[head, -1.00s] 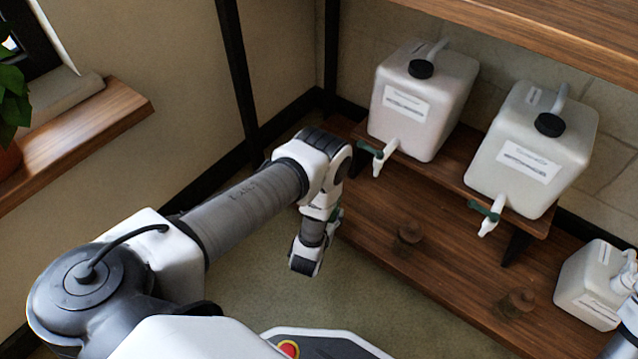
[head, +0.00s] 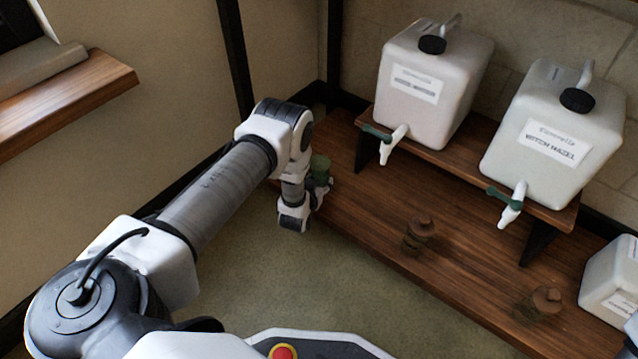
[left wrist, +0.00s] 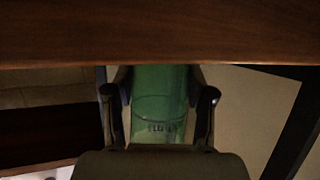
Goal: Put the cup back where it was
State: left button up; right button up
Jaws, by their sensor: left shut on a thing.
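A green translucent cup (head: 320,168) is at the left end of the lower wooden shelf, partly hidden behind my left arm. My left gripper (head: 318,190) is shut on it. In the left wrist view the cup (left wrist: 160,105) fills the space between the two dark fingers (left wrist: 160,112), with faint lettering on its side. Its upper end runs up to a wooden board edge in that view. I cannot tell whether the cup touches the shelf. My right gripper does not show.
White containers (head: 435,85) (head: 560,140) with green-handled taps stand on a raised wooden shelf. Another white container (head: 610,280) sits at right. A dark post (head: 235,60) and windowsill (head: 65,95) are left.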

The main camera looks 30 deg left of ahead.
pick_arm(q)
jog(key=o, duration=1.4)
jog(key=shift+f, duration=0.15)
jog(key=shift+r, duration=0.2)
jog(key=s+d+r+m+g+h+p, duration=0.1)
jog(key=s+d+r+g+p, duration=0.1)
jog(key=s, duration=1)
jog(key=s+d+r+g+h+p, duration=0.1)
jog(key=s+d+r+g, duration=0.4)
jog(key=s, duration=0.8)
jog(key=s+d+r+m+g+h+p, duration=0.1)
jog(key=s+d+r+g+p, duration=0.2)
jog(key=s, duration=0.9)
jog(key=shift+s+d+r+m+g+p, duration=0.15)
jog(key=shift+d+g+p, duration=0.15)
jog(key=shift+d+g, duration=0.6)
jog(key=shift+s+d+r+m+g+p, duration=0.15)
jog(key=shift+d+g+p, duration=0.15)
jog(key=shift+d+g, duration=0.55)
